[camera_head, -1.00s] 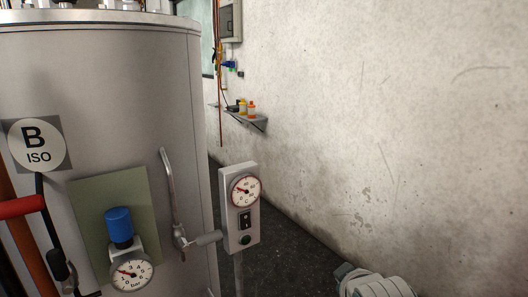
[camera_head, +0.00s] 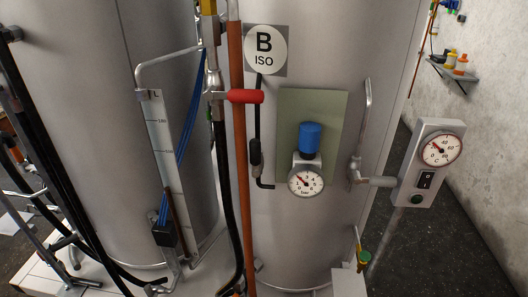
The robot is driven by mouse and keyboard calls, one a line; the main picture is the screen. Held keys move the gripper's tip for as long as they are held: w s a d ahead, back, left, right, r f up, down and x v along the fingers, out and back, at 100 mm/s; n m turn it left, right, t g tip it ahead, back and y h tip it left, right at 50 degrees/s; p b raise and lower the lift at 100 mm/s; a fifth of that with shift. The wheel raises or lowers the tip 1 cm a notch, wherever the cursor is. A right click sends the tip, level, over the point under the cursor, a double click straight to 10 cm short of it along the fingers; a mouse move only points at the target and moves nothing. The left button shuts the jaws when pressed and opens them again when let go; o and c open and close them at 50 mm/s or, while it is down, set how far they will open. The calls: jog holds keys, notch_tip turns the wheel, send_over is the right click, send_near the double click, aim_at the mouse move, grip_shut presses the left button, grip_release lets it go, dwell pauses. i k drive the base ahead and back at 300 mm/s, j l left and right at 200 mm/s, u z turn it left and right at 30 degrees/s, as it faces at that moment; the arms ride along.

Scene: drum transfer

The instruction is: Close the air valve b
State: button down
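Drum B is a tall grey cylinder (camera_head: 350,50) with a round "B ISO" label (camera_head: 265,48) in the head view. A blue-capped regulator (camera_head: 310,138) sits above that gauge on a green plate (camera_head: 333,110). A red handle (camera_head: 246,96) points right from a pipe fitting left of the plate. No part is labelled as the air valve, so I cannot tell which it is. My gripper is not in view.
A control box (camera_head: 430,160) with gauge, switch and green button stands at right. Another grey drum (camera_head: 80,90) with a level scale (camera_head: 160,140) stands left. Hoses crowd the left; dark floor (camera_head: 450,245) is open at right.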

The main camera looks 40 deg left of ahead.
aim_at(255, 144)
jog(key=u, duration=1.8)
jog(key=i+z, duration=0.1)
jog(key=i+j, duration=0.05)
jog(key=i, duration=0.05)
